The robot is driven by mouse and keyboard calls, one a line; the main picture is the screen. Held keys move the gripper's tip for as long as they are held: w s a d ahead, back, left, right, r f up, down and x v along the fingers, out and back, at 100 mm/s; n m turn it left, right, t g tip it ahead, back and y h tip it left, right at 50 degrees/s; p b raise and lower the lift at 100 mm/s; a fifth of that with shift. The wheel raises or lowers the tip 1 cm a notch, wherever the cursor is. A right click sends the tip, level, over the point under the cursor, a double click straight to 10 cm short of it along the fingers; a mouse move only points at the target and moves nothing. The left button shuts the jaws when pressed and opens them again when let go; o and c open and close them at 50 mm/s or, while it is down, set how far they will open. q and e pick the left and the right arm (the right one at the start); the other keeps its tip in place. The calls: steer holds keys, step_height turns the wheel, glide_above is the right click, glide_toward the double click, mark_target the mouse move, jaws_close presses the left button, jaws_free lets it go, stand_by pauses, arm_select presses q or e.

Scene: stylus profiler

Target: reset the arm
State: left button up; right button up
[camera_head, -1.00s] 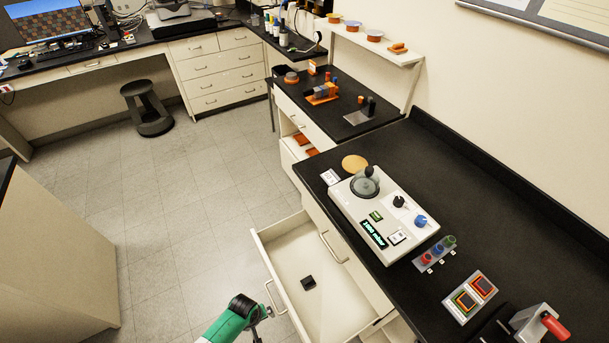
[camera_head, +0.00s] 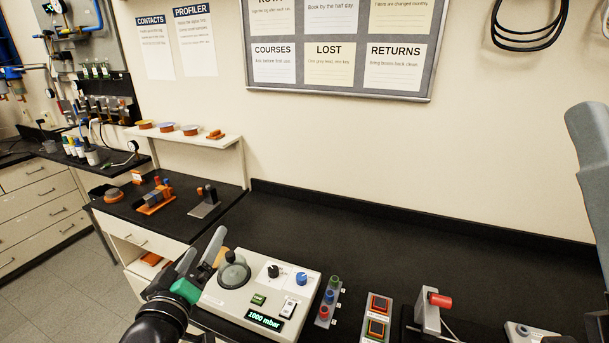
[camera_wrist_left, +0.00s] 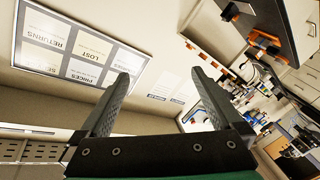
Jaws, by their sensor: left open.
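My left gripper (camera_head: 207,240) is raised at the lower left of the head view, beside the white bench instrument. Its fingers point up and are apart. The left wrist view shows the same gripper (camera_wrist_left: 160,76) with nothing between its fingers. The instrument (camera_head: 235,298) has a domed chamber (camera_head: 234,271), a black knob (camera_head: 273,271), a blue knob (camera_head: 301,278) and a display (camera_head: 266,319) reading 1000 mbar. A grey part of an arm, apparently mine, shows at the right edge of the head view. No right gripper shows.
A strip of coloured knobs (camera_head: 329,297), a panel with two square buttons (camera_head: 377,318) and a red-handled lever (camera_head: 440,299) stand right of the instrument. The black bench (camera_head: 400,255) behind them is clear. A shelf (camera_head: 190,139) with small dishes is on the wall.

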arm_select(q)
steer(key=s+d+r+m+t, duration=0.1)
steer(key=s+r+t, duration=0.1)
steer(key=s+r, duration=0.35)
steer(key=s+d+r+m+t+h+b, duration=0.1)
steer(key=s+r+t, duration=0.1)
steer(key=r, duration=0.6)
steer(key=s+d+r+m+t, duration=0.1)
steer(key=s+r+t, duration=0.15)
steer(key=r, duration=0.35)
steer(key=s+r+m+t+h, duration=0.1)
steer(key=s+r+m+t, duration=0.3)
steer(key=s+r+m, duration=0.55)
step_height(320, 180, up, 29)
steer(key=s+n+p, duration=0.2)
steer(key=n+p, duration=0.2)
steer(key=p, duration=2.6)
steer(key=shift+a+r+p, duration=0.2)
steer(key=shift+a+p, duration=0.15)
steer(key=shift+s+g, duration=0.2)
steer(key=shift+g, duration=0.05)
